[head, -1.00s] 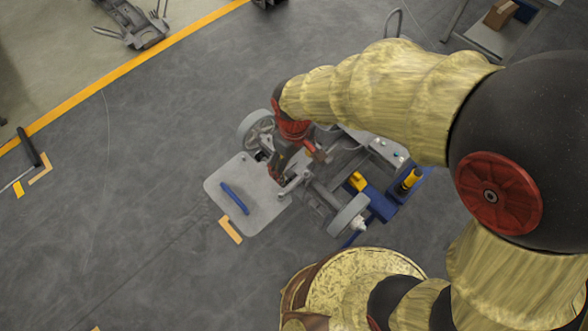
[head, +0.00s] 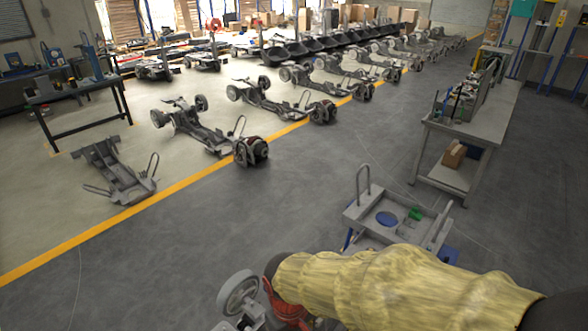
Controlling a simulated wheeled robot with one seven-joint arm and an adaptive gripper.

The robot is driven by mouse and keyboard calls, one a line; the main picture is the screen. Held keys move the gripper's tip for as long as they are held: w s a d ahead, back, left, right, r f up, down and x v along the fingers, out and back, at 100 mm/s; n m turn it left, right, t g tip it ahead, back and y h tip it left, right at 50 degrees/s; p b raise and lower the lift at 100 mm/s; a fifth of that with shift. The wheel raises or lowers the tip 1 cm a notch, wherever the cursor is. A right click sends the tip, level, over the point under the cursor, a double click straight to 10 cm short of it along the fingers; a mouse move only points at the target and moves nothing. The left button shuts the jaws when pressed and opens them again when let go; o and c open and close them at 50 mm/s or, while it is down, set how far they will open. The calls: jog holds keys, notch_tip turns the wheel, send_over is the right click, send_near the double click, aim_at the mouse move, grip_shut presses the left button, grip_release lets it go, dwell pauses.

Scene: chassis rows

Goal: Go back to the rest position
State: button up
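My arm (head: 390,285) in its yellowish cover reaches in from the lower right of the head view. Its red and black wrist (head: 284,300) is at the bottom edge. My gripper is below the picture and does not show. A grey wheel (head: 240,292) and part of a chassis show just left of the wrist, cut off by the bottom edge.
A grey cart (head: 365,222) with a blue disc and a green piece stands just beyond my arm. A workbench (head: 470,125) stands at right. Chassis rows (head: 190,125) lie beyond the yellow floor line (head: 180,193). The grey floor at left is clear.

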jog(key=s+d+f+m+t+b, duration=0.1)
jog(key=s+d+m+t+b, duration=0.1)
jog(key=d+b, duration=0.8)
jog(key=s+d+f+m+t+b, duration=0.1)
jog(key=d+m+t+b, duration=0.3)
jog(key=d+b, duration=0.6)
jog(key=shift+s+m+b, duration=0.35)
jog(key=shift+s+m, duration=0.25)
jog(key=shift+m, duration=0.4)
jog(key=shift+f, duration=0.1)
